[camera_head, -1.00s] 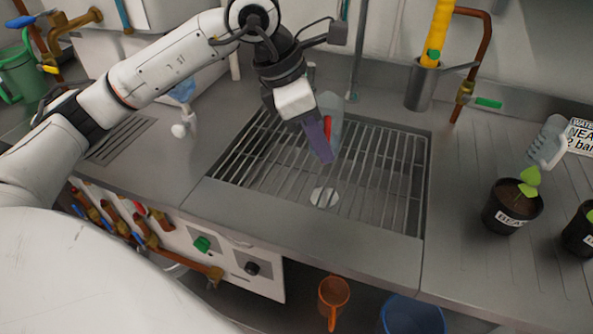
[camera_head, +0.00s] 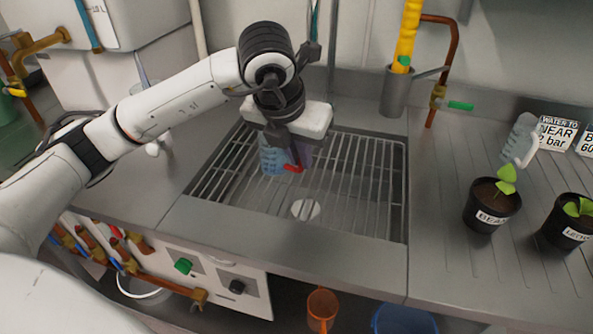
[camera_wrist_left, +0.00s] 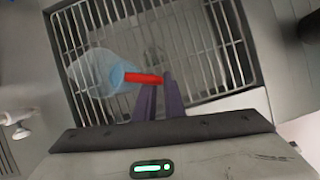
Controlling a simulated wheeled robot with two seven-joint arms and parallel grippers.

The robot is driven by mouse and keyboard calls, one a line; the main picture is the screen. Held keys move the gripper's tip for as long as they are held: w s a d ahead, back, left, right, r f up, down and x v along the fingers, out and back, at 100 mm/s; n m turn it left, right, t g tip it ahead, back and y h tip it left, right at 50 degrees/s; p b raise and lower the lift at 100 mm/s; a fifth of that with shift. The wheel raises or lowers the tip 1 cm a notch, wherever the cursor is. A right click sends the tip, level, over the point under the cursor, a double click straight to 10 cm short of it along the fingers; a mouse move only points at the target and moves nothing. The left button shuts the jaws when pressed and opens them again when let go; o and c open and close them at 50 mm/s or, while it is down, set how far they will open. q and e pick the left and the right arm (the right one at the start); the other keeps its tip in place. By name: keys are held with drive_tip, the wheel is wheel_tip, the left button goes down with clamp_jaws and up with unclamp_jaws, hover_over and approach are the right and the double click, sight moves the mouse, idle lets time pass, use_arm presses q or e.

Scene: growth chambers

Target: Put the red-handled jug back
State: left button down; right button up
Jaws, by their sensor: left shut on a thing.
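The red-handled jug is a clear bluish jug (camera_head: 270,156) with a red handle, seen over the left part of the sink grate (camera_head: 352,200). My left gripper (camera_head: 296,160) is shut on its red handle. In the left wrist view the jug (camera_wrist_left: 95,72) is left of the purple fingers, and the red handle (camera_wrist_left: 143,78) reaches between the fingertips (camera_wrist_left: 158,84). The jug looks roughly upright in the head view. I cannot tell whether its base touches the grate. My right gripper is not in view.
Potted seedlings (camera_head: 492,205) and a clear jug with a white handle (camera_head: 520,140) stand on the right drainboard. A yellow pipe (camera_head: 405,40) comes down into a grey holder behind the grate. An orange jug (camera_head: 322,308) and a blue bucket (camera_head: 403,320) are below the counter.

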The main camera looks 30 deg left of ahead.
use_arm(q)
drive_tip(key=shift+f, duration=2.05)
drive_tip(key=c, duration=1.8)
unclamp_jaws()
drive_tip(key=shift+f, duration=0.1)
drive_tip(key=shift+c, duration=0.2)
drive_tip(key=v, duration=1.2)
